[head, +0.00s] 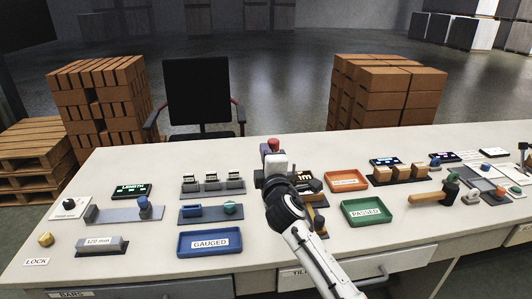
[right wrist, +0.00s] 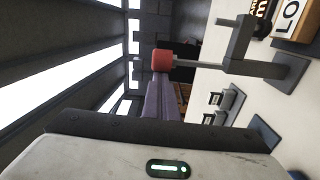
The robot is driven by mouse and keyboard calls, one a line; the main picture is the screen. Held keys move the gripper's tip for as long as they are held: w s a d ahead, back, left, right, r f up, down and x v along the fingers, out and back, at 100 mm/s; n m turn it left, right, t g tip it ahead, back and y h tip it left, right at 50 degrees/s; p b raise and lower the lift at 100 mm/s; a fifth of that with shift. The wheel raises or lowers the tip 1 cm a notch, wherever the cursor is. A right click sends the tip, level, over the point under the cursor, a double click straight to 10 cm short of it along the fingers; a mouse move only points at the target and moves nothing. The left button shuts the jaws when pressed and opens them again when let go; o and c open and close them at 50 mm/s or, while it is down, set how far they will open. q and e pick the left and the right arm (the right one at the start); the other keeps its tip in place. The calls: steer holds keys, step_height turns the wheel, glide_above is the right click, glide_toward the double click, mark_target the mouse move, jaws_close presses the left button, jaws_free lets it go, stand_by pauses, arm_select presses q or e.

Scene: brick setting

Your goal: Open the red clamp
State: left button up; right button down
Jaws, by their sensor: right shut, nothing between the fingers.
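The red clamp shows as a red knob (head: 272,145) just beyond my right gripper (head: 275,161) in the head view. In the right wrist view the red knob (right wrist: 163,60) sits on the end of a thin grey rod, which runs to a dark grey bracket (right wrist: 240,50) on a base plate. My right gripper (right wrist: 166,85) is shut and empty, its fingertips right by the knob; I cannot tell whether they touch it. In the head view my gripper and arm hide most of the clamp's body. My left gripper is not in view.
A blue GAUGED tray (head: 209,253), an orange tray (head: 345,188) and a green PASSED tray (head: 368,222) lie on the white bench. A wooden-handled mallet (head: 430,198) lies to the right.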

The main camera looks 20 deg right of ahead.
steer(key=s+a, duration=0.6)
steer(key=s, duration=0.4)
steer(key=shift+b, duration=0.45)
steer(key=s+d+f+m+g+y, duration=0.1)
steer(key=s+d+f+m+g, duration=0.25)
steer(key=s+f, duration=0.5)
steer(key=s+d+f+m+g, duration=0.2)
steer(key=s+f+m+g, duration=0.3)
steer(key=s+f, duration=0.35)
steer(key=s+a+f+m+g+y, duration=0.1)
steer(key=s+f+m+g+y, duration=0.15)
steer(key=s, duration=0.65)
steer(key=s+a+f+m+g+y, duration=0.1)
steer(key=s+a+f+m+g, duration=0.2)
steer(key=s, duration=0.7)
steer(key=w+a+f+t+y, duration=0.1)
steer(key=w+a+f+t, duration=0.1)
steer(key=f, duration=0.4)
steer(key=w+a+f+n+t+y, duration=0.1)
steer(key=w+a+f+t, duration=0.1)
steer(key=f, duration=0.4)
steer(key=shift+w+a+t, duration=0.25)
steer(key=shift+a+t, duration=0.25)
steer(key=shift+a, duration=0.05)
